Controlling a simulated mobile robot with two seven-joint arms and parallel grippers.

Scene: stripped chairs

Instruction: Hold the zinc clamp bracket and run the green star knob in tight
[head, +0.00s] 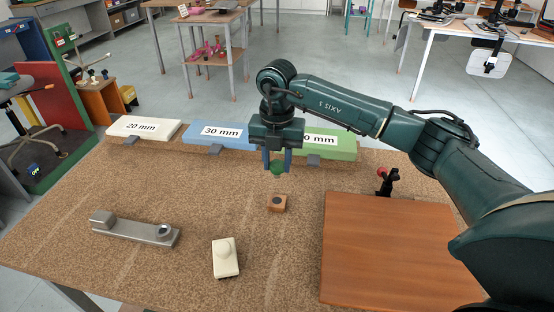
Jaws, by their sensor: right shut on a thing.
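The zinc clamp bracket (135,230) lies on the brown speckled bench at the left front, with a raised block at its left end and a round hole at its right end. My right gripper (278,165) points down above the middle of the bench. It is shut on the green star knob (278,168), which hangs clear of the bench. My left gripper is out of view.
White (143,127), blue (217,134) and green (335,147) labelled blocks line the back edge. A wooden board (398,250) covers the right. A small black device with a red ball (385,182) stands behind the board.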

